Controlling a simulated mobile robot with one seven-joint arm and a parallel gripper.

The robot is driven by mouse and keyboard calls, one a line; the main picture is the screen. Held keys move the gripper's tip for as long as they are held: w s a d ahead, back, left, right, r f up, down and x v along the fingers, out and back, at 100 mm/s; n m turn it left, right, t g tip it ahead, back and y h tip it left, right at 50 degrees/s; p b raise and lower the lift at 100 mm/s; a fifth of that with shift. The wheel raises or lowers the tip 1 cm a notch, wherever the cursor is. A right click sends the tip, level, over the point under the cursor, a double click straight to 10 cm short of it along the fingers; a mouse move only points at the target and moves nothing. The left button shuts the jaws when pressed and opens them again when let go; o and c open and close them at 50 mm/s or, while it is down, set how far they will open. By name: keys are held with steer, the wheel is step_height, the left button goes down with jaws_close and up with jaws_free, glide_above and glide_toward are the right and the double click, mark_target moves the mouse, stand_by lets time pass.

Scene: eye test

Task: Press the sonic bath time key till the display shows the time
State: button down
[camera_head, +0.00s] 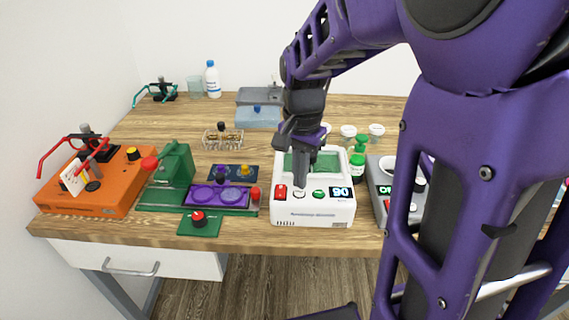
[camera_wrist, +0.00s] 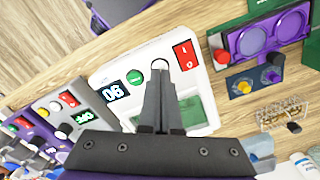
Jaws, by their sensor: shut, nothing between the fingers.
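The sonic bath (camera_head: 313,214) is a white box with a green basin, near the table's front edge. My gripper (camera_head: 297,152) is shut and empty, pointing down over the bath. In the wrist view the shut fingertips (camera_wrist: 160,90) lie beside the white key (camera_wrist: 158,65), with the green key (camera_wrist: 134,77) to their left and the red switch (camera_wrist: 186,55) to their right. I cannot tell whether they touch anything.
A green press-like device (camera_head: 171,168) and an orange device (camera_head: 100,185) stand to the left. A grey device (camera_head: 376,192) stands close on the right, with a green-capped bottle (camera_head: 358,165) behind. A blue-grey box (camera_head: 257,116) is at the back.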

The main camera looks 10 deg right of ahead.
steer(key=shift+f+b, duration=0.55)
steer(key=shift+f, duration=0.3)
stand_by(0.4)
step_height(320, 180, up, 8)
steer(key=p, duration=0.6)
stand_by(0.4)
steer(key=shift+w, duration=0.1)
